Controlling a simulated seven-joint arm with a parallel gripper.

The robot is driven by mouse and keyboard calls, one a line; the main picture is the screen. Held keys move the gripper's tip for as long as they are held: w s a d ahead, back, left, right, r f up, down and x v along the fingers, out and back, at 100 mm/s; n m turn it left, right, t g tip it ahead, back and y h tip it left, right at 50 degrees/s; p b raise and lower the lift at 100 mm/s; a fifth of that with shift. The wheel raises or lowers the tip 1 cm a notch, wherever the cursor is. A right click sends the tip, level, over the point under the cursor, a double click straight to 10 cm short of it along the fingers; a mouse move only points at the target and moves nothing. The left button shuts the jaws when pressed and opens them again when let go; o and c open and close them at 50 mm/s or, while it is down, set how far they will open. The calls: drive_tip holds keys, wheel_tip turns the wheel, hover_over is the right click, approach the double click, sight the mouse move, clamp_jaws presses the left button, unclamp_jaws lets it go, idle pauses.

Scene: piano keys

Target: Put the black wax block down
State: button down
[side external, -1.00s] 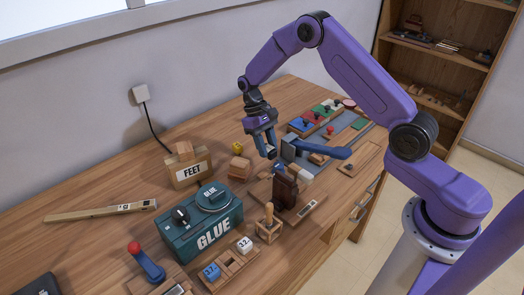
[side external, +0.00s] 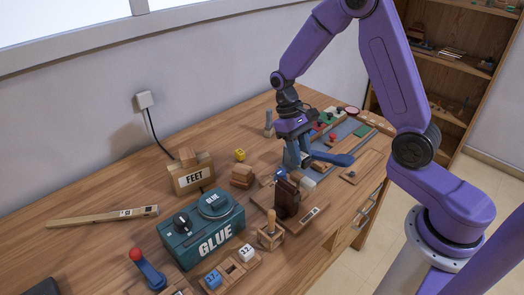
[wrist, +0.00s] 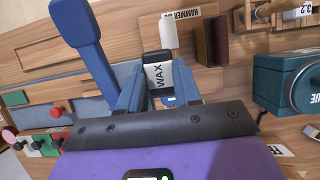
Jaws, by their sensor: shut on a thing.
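The black wax block (wrist: 158,77) shows in the wrist view with a white label reading WAX and a dark top. It sits between the blue fingers of my gripper (wrist: 157,92), which is shut on it. In the side view my gripper (side external: 296,162) points down low over the right part of the bench, beside the blue-handled tool (side external: 335,159). The block is hard to make out there, and I cannot tell whether it touches the bench. The tool's blue handle (wrist: 82,30) runs along the left of the fingers in the wrist view; its other end is hidden.
A dark brown upright block (side external: 286,198) and a white block (side external: 308,184) stand close in front of my gripper. Boards with coloured knobs (side external: 332,137) lie behind.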

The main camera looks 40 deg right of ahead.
drive_tip(key=w+a+m+t+y, duration=0.15)
drive_tip(key=w+m+t, duration=0.45)
drive_tip(key=m, duration=1)
drive_tip(key=w+a+m+t, duration=0.2)
drive_tip(key=w+a+m, duration=0.1)
drive_tip(key=w+m, duration=1)
drive_tip(key=w+f, duration=0.3)
drive_tip(key=w+a+f+m, duration=0.1)
drive_tip(key=w+f, duration=0.2)
drive_tip(key=w, duration=0.1)
drive_tip(key=w+f+m, duration=0.1)
drive_tip(key=w+f, duration=0.1)
drive_tip(key=w, duration=0.2)
drive_tip(key=shift+w+a+f, duration=0.15)
drive_tip(key=shift+f, duration=0.25)
drive_tip(key=shift+w+f, duration=0.25)
drive_tip(key=shift+f, duration=1.55)
drive_tip(key=shift+f, duration=0.1)
